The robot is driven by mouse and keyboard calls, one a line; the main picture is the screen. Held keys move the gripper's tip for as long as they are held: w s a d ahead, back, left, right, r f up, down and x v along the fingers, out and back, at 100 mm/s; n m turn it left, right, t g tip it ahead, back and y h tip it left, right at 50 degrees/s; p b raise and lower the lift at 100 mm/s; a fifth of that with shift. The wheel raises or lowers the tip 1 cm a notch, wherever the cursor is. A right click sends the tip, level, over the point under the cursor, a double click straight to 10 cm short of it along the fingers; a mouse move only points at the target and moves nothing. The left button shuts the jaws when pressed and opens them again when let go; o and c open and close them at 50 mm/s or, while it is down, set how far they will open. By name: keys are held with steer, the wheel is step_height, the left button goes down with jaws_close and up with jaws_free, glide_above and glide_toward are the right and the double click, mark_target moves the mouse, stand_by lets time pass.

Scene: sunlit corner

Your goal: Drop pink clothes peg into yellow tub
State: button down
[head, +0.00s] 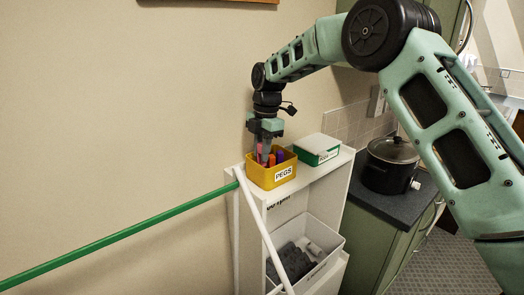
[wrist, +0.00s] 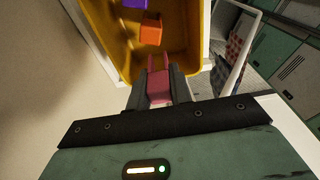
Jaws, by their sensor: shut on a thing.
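The yellow tub (head: 273,178), labelled PEGS, stands on top of the white shelf unit in the head view. It fills the upper middle of the wrist view (wrist: 186,64). My gripper (head: 264,154) points down over the tub's left part in the head view. In the wrist view my gripper (wrist: 157,92) is shut on the pink clothes peg (wrist: 158,82), whose prongs point toward the tub's interior. The peg overlaps the tub's near edge in that view. An orange peg (wrist: 151,29) and a purple peg (wrist: 135,3) are in the tub. I cannot tell the pink peg's exact height.
A green and white box (head: 317,149) stands right of the tub on the shelf unit (head: 306,176). A white bin (head: 327,240) with dark cloth sits lower down. A green pole (head: 120,235) reaches in from the left. A dark pot (head: 391,165) stands on the counter at right.

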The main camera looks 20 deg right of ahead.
steer(key=shift+f, duration=0.65)
steer(key=shift+f, duration=0.65)
steer(key=c, duration=1.3)
jaws_free()
steer(key=shift+o, duration=0.2)
steer(key=shift+r, duration=0.1)
step_height(320, 180, up, 13)
steer(key=d+b, duration=0.1)
steer(key=b, duration=0.2)
steer(key=shift+w+d, duration=0.2)
steer(key=shift+w, duration=0.05)
